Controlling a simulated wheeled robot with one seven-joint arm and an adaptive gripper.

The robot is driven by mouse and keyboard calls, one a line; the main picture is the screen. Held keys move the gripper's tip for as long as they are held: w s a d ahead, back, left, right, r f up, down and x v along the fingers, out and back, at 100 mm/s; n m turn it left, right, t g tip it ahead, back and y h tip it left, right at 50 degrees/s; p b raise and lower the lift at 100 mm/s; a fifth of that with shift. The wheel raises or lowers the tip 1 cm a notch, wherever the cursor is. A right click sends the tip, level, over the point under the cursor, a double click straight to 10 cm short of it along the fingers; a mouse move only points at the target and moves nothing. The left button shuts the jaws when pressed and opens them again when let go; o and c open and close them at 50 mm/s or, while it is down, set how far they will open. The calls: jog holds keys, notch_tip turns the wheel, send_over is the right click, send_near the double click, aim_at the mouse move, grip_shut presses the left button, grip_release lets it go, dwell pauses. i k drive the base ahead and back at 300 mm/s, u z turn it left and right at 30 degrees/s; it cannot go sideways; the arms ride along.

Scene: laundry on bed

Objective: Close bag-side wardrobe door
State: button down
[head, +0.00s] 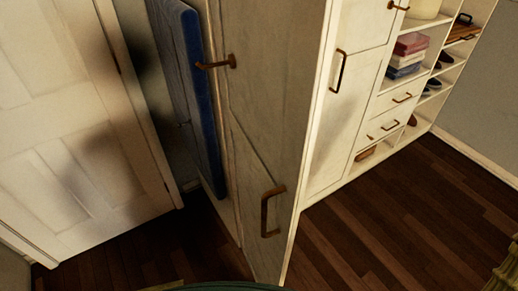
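A tall pale wardrobe door panel (265,95) stands in the middle of the head view. Its shaded face is towards the left and its bright edge runs down to near the bottom of the picture. It appears swung out from the wardrobe front (325,145), which shows to its right. A brass handle (216,64) sits high on the panel and another brass handle (268,212) sits lower, across a slanting seam. No bag shows, so I cannot confirm which door is the bag-side one. My gripper is not in view.
A blue padded board (200,100) stands left of the panel. A white room door (75,150) is at far left. Drawers (395,97) and open shelves with folded cloths (408,58) and shoes are at right. Dark wooden floor (400,220) lies clear at lower right.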

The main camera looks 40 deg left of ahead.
aim_at(274, 57)
jog(key=u, duration=0.05)
jog(key=k, duration=1.15)
jog(key=u, duration=1.05)
